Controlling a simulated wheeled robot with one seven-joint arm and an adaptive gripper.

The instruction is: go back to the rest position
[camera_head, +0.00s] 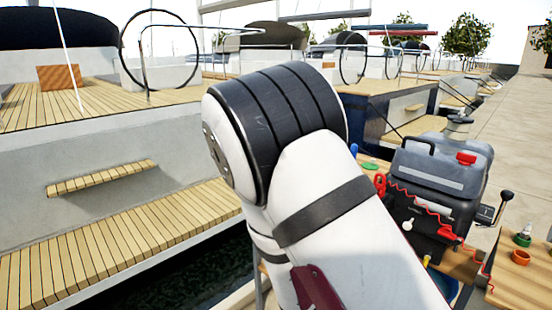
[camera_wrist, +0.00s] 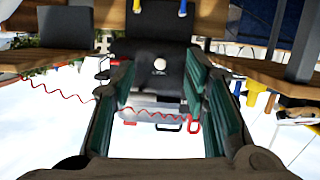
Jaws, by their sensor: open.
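My gripper (camera_wrist: 162,88) shows in the wrist view with its two green-lined fingers apart. Nothing is held between them. Beyond the fingers, in the same view, is a dark case (camera_wrist: 153,28) with a round white knob. The wrist view looks upside down, with sky low in the picture. In the head view my white arm with black bands fills the middle and lower part and is bent at a large joint. My gripper is not visible there.
A grey and black case (camera_head: 432,170) with a red coiled cord stands right of my arm. A wooden top (camera_head: 508,290) at the lower right bears small items, including a green-capped one (camera_head: 522,239). A boat with teak steps (camera_head: 110,250) lies left, above dark water (camera_head: 190,275).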

